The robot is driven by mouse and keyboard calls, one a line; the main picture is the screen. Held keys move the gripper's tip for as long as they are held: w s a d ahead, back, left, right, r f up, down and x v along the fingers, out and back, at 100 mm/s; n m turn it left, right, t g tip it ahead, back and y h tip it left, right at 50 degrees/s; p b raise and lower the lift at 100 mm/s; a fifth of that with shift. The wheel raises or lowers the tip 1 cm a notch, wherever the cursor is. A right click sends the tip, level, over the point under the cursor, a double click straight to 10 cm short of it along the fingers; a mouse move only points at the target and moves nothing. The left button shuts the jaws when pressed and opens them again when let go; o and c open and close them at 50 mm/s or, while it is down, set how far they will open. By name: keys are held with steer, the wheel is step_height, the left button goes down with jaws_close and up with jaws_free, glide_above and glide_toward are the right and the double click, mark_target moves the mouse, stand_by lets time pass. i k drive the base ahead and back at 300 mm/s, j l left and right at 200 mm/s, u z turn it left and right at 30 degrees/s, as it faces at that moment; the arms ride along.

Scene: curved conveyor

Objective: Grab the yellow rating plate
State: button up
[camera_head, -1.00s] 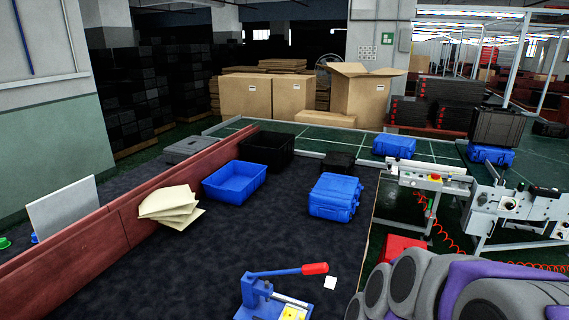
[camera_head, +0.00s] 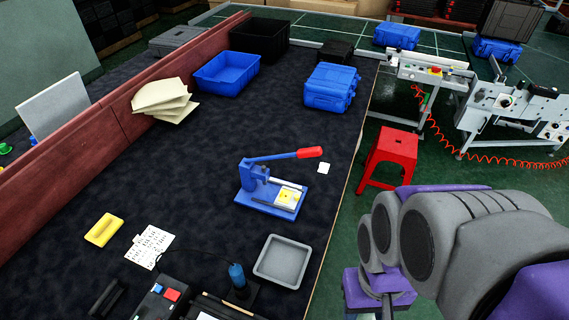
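A small yellow plate with a pale round middle (camera_head: 288,196) lies on the base of a blue hand press (camera_head: 262,192) with a red-tipped lever. It looks like the rating plate, but its markings are too small to read. A separate yellow block (camera_head: 104,229) with a recessed top lies on the dark table at the lower left. My grey and purple arm fills the lower right, beside the table's right edge and apart from both yellow things. The fingers of my gripper do not show.
A grey tray (camera_head: 283,262), a printed white sheet (camera_head: 149,246) and a small white square (camera_head: 323,168) lie on the table. A red stool (camera_head: 389,160) stands right of the table.

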mark_target(286, 196)
steer(key=i+l+u, duration=0.15)
steer(key=u, duration=1.6)
steer(key=l+u, duration=0.25)
steer(key=l, duration=0.15)
steer(key=l+u, duration=0.25)
steer(key=l, duration=0.15)
steer(key=k+l+u, duration=0.1)
steer(key=l+u, duration=0.2)
steer(key=k+l+u, duration=0.25)
steer(key=l, duration=0.25)
steer(key=l+u, duration=0.25)
steer(key=l, duration=0.15)
steer(key=k+l+u, duration=0.25)
steer(key=k+l, duration=0.2)
steer(key=l, duration=0.15)
steer(key=k+l, duration=0.25)
steer(key=l, duration=0.15)
steer(key=k+l, duration=0.2)
steer(key=l, duration=0.15)
steer(key=k+l+u, duration=0.1)
steer(key=l, duration=0.3)
steer(key=i+j, duration=0.1)
steer(key=j, duration=0.3)
